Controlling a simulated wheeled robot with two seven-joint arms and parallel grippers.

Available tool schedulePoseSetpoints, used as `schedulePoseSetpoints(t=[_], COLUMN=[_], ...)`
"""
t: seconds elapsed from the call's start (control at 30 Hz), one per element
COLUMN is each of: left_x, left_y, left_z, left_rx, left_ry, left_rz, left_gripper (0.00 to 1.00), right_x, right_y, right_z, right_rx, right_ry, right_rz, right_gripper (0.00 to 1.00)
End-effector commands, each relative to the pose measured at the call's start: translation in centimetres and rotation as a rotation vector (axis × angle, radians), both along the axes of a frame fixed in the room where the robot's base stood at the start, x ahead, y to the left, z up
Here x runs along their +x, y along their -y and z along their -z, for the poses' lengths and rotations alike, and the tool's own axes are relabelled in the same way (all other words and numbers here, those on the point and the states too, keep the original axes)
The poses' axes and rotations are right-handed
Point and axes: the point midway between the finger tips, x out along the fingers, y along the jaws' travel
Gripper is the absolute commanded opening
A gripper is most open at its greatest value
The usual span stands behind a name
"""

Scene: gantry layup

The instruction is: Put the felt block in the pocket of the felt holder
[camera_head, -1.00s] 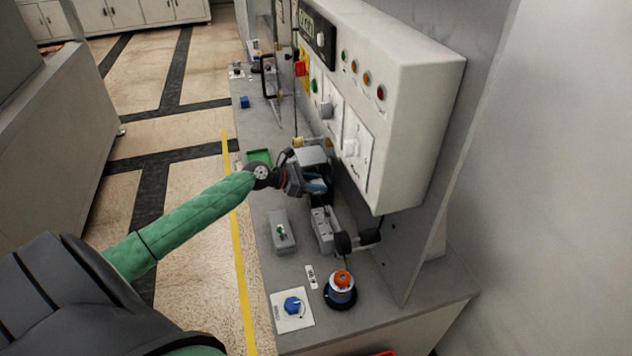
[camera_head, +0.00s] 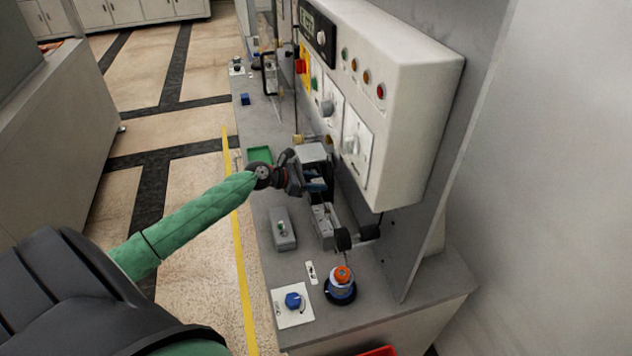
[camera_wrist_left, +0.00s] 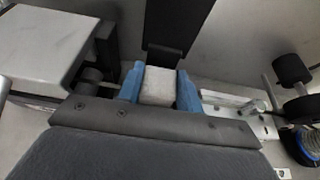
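My left gripper (camera_head: 318,187) reaches in from the left, low beside the control cabinet. In the left wrist view its two blue fingers (camera_wrist_left: 160,88) stand on both sides of a small whitish block, which looks like the felt block (camera_wrist_left: 159,86), and appear to touch it. A dark upright part (camera_wrist_left: 178,22) is just beyond the block; I cannot tell whether it is the felt holder, and no pocket is clearly visible. In the head view the gripper hides the block. My right gripper is not in view.
The control cabinet (camera_head: 405,85) overhangs the gripper on the right. A metal fixture (camera_head: 322,226) with black rollers (camera_head: 343,239) is just in front.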

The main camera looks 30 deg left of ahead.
Motion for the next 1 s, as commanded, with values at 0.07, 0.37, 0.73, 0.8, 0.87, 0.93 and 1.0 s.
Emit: schedulePoseSetpoints(t=[0.07, 0.37, 0.73, 0.8, 0.87, 0.93, 1.0], left_x=[-0.4, -1.6, -5.3, -5.9, -6.5, -7.0, -7.5], left_y=[0.2, -0.8, -4.1, -4.7, -5.1, -5.6, -6.1], left_z=[1.3, 0.0, -2.7, -3.0, -3.4, -3.8, -4.1], left_rx=[0.003, 0.005, 0.003, 0.003, 0.003, 0.002, 0.002], left_ry=[-0.017, -0.02, -0.013, -0.012, -0.011, -0.01, -0.01], left_rz=[0.005, 0.006, 0.004, 0.003, 0.003, 0.002, 0.002], left_gripper=[0.54, 0.54, 0.57, 0.57, 0.57, 0.57, 0.57], right_x=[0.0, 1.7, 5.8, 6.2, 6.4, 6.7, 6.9], right_y=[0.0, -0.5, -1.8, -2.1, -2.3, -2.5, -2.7], right_z=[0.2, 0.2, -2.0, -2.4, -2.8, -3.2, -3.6], right_rx=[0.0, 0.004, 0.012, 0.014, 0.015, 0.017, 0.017], right_ry=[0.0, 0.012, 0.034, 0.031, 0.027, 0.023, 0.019], right_rz=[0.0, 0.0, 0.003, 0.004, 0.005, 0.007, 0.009], right_gripper=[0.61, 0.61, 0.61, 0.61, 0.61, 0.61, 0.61])
